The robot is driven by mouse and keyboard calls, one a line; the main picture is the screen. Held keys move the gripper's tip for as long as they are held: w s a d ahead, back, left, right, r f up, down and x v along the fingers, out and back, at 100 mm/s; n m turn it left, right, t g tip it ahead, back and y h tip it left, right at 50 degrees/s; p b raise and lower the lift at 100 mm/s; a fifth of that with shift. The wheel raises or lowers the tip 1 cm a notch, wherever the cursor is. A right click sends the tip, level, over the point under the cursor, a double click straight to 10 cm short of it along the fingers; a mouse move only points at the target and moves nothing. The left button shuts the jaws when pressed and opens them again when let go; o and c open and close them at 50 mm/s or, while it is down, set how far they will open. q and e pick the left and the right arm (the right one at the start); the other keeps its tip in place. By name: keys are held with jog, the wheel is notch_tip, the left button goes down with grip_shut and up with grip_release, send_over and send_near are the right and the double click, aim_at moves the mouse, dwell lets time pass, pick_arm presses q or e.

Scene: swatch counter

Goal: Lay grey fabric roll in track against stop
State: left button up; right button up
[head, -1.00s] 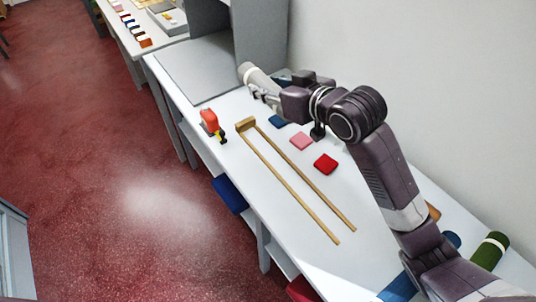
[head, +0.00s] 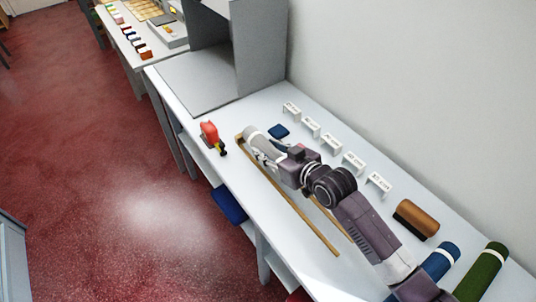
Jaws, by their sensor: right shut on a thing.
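The grey fabric roll (head: 251,134) is in my right gripper (head: 264,151), which is shut on it. The roll is over the far end of the wooden track (head: 304,229), by the end where the stop is. My gripper and arm cover much of the far rail and the middle of the track. The stop block is mostly hidden behind the roll. I cannot tell whether the roll rests on the track or touches the stop. My left gripper is not in view.
An orange-red tape dispenser (head: 210,136) stands left of the track. A blue swatch (head: 278,131) and a row of white label stands (head: 312,126) lie behind. A grey panel rises at the far end.

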jog(key=shift+f, duration=1.3)
jog(key=shift+f, duration=0.35)
jog(key=o, duration=1.3)
jog(key=shift+d+r, duration=0.1)
jog(key=shift+r, duration=0.3)
jog(key=v, duration=1.1)
jog(key=shift+s+b, duration=0.15)
jog(key=shift+b, duration=0.25)
jog(key=shift+s+d+r, duration=0.15)
jog(key=shift+s+r, duration=0.05)
jog(key=shift+s, duration=0.05)
